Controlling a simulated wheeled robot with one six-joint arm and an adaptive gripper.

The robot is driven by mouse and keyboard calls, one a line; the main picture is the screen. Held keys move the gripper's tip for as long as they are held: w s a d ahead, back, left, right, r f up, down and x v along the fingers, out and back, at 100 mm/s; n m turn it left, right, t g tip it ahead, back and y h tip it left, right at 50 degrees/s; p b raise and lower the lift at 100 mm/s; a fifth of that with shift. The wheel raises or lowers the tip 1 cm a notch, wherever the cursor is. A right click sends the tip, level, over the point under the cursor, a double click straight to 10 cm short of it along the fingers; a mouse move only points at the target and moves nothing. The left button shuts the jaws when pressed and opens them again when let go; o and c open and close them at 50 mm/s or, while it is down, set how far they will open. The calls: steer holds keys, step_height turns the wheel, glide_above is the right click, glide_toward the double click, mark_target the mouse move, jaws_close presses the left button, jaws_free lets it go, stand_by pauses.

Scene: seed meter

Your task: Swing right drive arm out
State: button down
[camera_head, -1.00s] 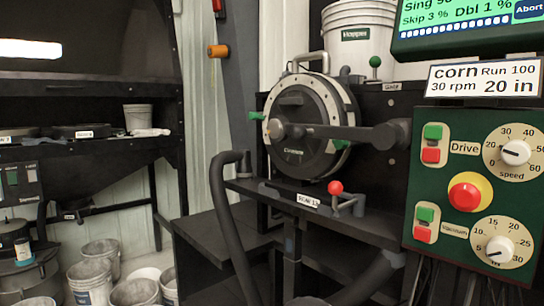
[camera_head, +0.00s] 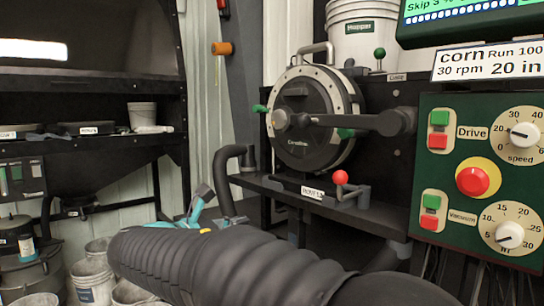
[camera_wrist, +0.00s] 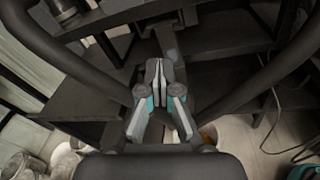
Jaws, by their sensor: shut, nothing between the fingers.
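The round seed meter (camera_head: 305,155) stands on the black stand with its disc facing front. The dark drive arm (camera_head: 345,121) lies level across the disc, from a thick pivot (camera_head: 398,123) at the right to a knob (camera_head: 281,119) over the hub's left side. My gripper (camera_head: 203,192) is low and left of the meter, well apart from the drive arm. In the wrist view its fingers (camera_wrist: 158,70) are together with nothing between them. The drive arm is not clearly seen in the wrist view.
A shelf with a red-knobbed lever (camera_head: 340,178) juts out below the meter. A curved black hose (camera_head: 225,175) rises at its left. The green control panel (camera_head: 480,180) stands close on the right. White buckets (camera_head: 90,280) sit on the floor at lower left.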

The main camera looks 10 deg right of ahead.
step_height(320, 180, up, 10)
steer(key=s+d+n+h, duration=0.1)
steer(key=s+n+h, duration=0.1)
steer(key=n+h, duration=0.1)
steer(key=shift+r+n+t+h, duration=0.25)
steer(key=shift+n+t+h, duration=0.05)
steer(key=shift+h, duration=0.5)
steer(key=shift+w, duration=0.1)
steer(key=w+d+r, duration=0.6)
steer(key=d, duration=0.1)
steer(key=shift+d+r, duration=0.15)
steer(key=shift+d, duration=0.2)
steer(key=shift+r, duration=0.15)
